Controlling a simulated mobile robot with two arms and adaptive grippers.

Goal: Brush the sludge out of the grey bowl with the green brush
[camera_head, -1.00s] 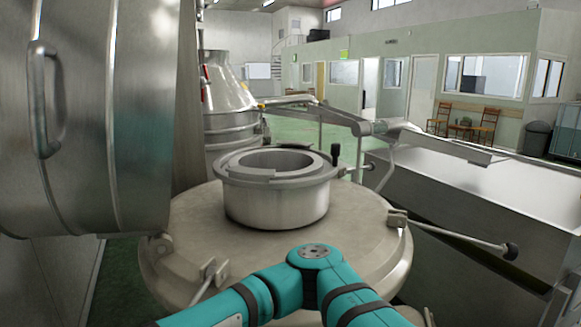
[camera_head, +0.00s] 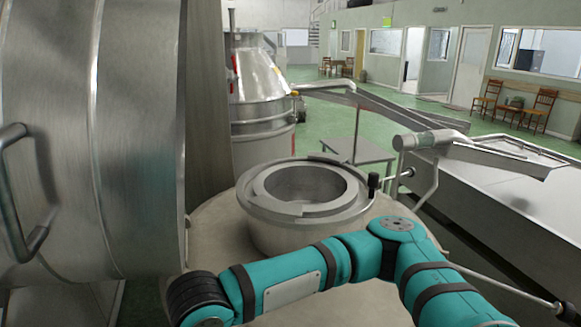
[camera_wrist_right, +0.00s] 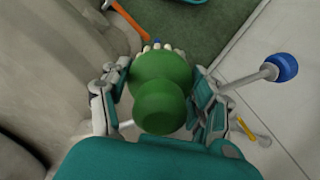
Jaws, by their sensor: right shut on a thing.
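The grey bowl (camera_head: 305,214) stands on the domed cover of a steel machine. Its wide rim and hollow inside show in the head view, but no sludge can be made out and the bottom is not clear. In the right wrist view my right gripper (camera_wrist_right: 163,76) is shut on the green brush (camera_wrist_right: 163,104), one finger on each side of its rounded green body. Pale bristle tips show at its far end. The bowl is not in the wrist view. In the head view a teal arm of mine crosses in front of the bowl; neither gripper shows there.
A large steel vessel (camera_head: 95,130) closes off the left. A long steel trough (camera_head: 500,210) lies at the right. A black-knobbed lever (camera_head: 373,183) stands beside the bowl. The wrist view shows an orange-handled tool (camera_wrist_right: 128,17) and a blue-ended rod (camera_wrist_right: 262,75).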

